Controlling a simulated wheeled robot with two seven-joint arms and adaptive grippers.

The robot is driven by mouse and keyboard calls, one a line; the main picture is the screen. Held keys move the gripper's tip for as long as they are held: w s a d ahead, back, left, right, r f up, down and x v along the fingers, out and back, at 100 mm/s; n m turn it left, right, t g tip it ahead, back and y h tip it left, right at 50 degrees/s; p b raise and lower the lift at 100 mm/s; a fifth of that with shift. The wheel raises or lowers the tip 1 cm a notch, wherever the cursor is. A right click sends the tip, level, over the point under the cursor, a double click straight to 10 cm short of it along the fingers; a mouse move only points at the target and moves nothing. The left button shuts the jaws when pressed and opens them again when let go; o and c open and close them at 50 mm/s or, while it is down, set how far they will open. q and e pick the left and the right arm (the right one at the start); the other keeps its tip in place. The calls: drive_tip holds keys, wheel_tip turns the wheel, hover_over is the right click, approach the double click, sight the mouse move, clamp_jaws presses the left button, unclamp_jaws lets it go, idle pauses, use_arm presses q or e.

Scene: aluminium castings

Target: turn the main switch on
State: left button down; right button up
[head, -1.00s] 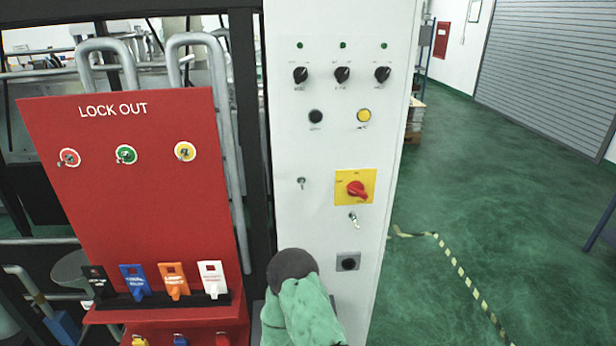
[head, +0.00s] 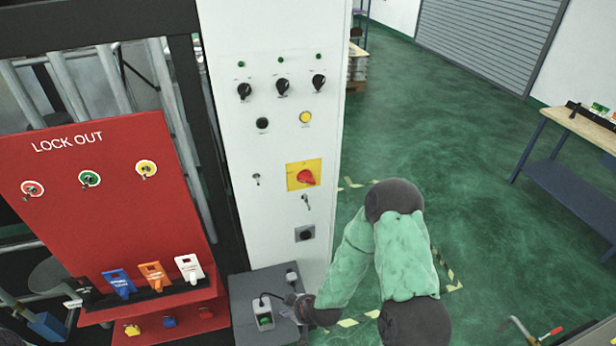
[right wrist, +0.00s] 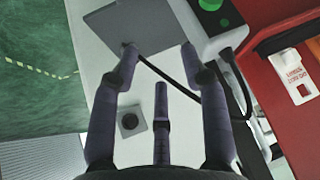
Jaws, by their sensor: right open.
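The main switch (head: 306,176) is a red rotary knob on a yellow plate, on the front of the white cabinet (head: 270,222). Its knob looks tilted, and its position marks are too small to read. My right gripper (head: 294,306) is low in front of the cabinet, well below the switch and apart from it. In the right wrist view the right gripper (right wrist: 158,55) has its three fingers spread, with nothing held between them. The switch does not show in the right wrist view. My left gripper is not in view.
A grey box (head: 240,285) with a green-button unit (head: 264,312) and black cable sits beside my right gripper. The red lockout board (head: 110,215) with coloured tags stands left. A black round fitting (head: 305,233) is below the switch. Green floor lies open right; a workbench (head: 570,185) stands beyond.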

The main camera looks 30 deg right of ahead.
drive_tip(key=w+d+r+n+t+h, duration=0.1)
drive_tip(key=w+d+r+n+t, duration=0.15)
drive_tip(key=w+d+r, duration=0.35)
drive_tip(key=n+t+h, duration=0.5)
drive_tip(key=n+t, duration=0.1)
drive_tip(key=t, duration=0.2)
approach(307, 181)
drive_tip(key=p+x, duration=0.2)
drive_tip(key=x, duration=0.7)
drive_tip(key=shift+w+p, duration=0.1)
drive_tip(key=shift+p, duration=0.2)
drive_tip(key=shift+c, duration=0.3)
clamp_jaws()
